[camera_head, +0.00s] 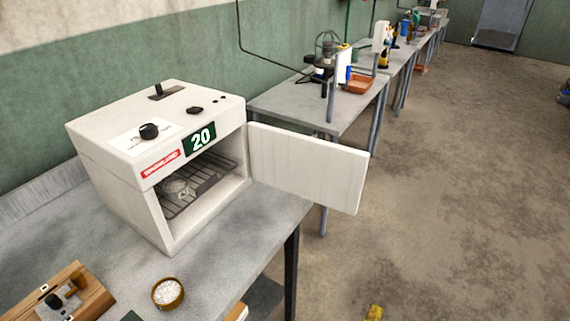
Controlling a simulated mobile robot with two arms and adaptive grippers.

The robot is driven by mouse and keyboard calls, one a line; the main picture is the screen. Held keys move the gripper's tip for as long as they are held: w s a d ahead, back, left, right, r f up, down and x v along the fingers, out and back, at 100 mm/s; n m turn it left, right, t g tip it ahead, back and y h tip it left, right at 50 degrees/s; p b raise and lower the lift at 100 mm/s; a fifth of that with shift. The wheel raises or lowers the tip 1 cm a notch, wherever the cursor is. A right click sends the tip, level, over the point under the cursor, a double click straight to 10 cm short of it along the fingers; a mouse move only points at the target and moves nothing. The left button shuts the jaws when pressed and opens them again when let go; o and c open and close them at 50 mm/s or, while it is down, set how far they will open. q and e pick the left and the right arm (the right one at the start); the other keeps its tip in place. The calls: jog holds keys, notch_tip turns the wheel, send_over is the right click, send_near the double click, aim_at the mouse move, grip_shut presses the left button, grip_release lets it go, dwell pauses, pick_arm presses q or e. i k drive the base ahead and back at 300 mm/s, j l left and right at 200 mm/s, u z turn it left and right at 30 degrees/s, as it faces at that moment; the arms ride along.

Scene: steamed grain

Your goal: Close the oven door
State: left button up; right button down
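The white oven (120,150) stands on the near grey table, with a green "20" label and knobs on it. Its door (310,165) is wide open, swung out to the right past the table's edge. Neither of my grippers shows in the head view.
A small bowl of white grain (168,293) and a wooden box (66,297) with metal parts lie on the near table (225,262). A second table (290,104) with lab equipment stands behind the door. The concrete floor (450,200) at right is mostly clear, with a small yellow object (375,312) at the bottom.

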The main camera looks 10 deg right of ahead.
aim_at(330, 175)
jog(key=i+l+u, duration=0.1)
jog(key=l+u, duration=0.15)
jog(key=u, duration=0.25)
jog(key=l+u, duration=0.3)
jog(key=u, duration=0.15)
jog(key=l+u, duration=0.25)
jog(key=u, duration=0.25)
jog(key=k+l+u, duration=0.1)
jog(key=l, duration=0.3)
jog(key=l+u, duration=0.1)
jog(key=l, duration=0.35)
jog(key=k+l, duration=0.2)
jog(key=l, duration=0.15)
jog(key=k+l+u, duration=0.15)
jog(key=l, duration=0.3)
jog(key=l+u, duration=0.1)
jog(key=l, duration=0.3)
jog(key=k+l+u, duration=0.1)
jog(key=l, duration=0.25)
jog(key=k+l+u, duration=0.1)
jog(key=k+l, duration=0.15)
jog(key=i+l+u, duration=0.15)
jog(key=l, duration=0.2)
jog(key=i+l+u, duration=0.15)
jog(key=l, duration=0.2)
jog(key=i+l+u, duration=0.2)
jog(key=l, duration=0.2)
